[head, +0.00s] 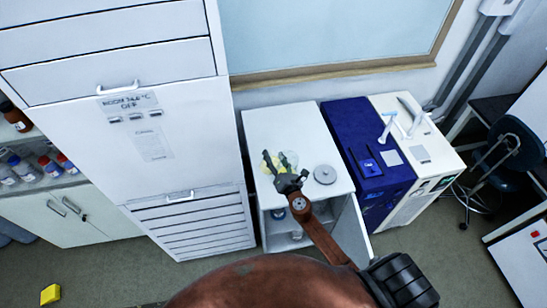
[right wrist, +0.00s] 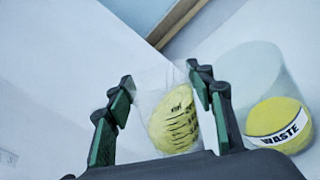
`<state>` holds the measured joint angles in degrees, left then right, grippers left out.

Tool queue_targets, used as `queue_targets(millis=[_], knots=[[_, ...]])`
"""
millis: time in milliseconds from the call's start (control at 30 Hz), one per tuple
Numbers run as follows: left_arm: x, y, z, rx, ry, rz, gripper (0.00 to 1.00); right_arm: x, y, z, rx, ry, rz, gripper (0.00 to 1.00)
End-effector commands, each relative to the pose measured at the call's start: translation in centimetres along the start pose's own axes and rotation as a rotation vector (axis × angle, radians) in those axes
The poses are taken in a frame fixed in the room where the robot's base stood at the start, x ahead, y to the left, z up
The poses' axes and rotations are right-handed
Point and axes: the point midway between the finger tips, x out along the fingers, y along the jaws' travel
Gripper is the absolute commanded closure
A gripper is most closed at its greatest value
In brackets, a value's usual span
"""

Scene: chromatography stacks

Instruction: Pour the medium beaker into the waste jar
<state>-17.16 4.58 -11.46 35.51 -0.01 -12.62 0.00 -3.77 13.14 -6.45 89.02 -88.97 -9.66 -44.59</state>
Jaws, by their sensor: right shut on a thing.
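The medium beaker (right wrist: 174,122) is clear, with dark graduation marks and yellow liquid. It stands between the fingers of my right gripper (right wrist: 160,95), which is shut on it. The waste jar (right wrist: 280,120) is a clear cylinder with a white WASTE label and yellow liquid at its bottom. It is just right of the beaker in the right wrist view, apart from the gripper. In the head view my right gripper (head: 285,183) is over the white cabinet top (head: 275,120), with the beaker and jar small and partly overlapping beyond it. My left gripper is not in view.
A round grey disc (head: 325,174) lies on the cabinet top, right of my gripper. A dark blue unit (head: 362,135) and a white instrument (head: 420,150) stand to the right. A tall white cabinet (head: 160,150) bounds the left side. The back of the white top is clear.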

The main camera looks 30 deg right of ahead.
Motion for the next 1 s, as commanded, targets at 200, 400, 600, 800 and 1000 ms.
queue_targets(millis=[200,400,600,800,1000], knots=[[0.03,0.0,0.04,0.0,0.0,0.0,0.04,0.02,0.02,0.04,0.012,0.0,0.001,0.88],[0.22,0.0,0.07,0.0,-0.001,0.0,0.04,0.07,-0.29,-0.15,0.1,0.012,0.001,0.88],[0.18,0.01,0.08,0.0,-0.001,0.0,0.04,0.07,-0.26,-0.12,0.099,0.012,0.001,0.88],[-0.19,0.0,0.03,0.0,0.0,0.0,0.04,0.06,-0.18,0.14,0.153,0.019,0.001,0.88],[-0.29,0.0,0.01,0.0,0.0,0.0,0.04,0.07,-0.24,0.19,0.199,0.025,0.001,0.88]])
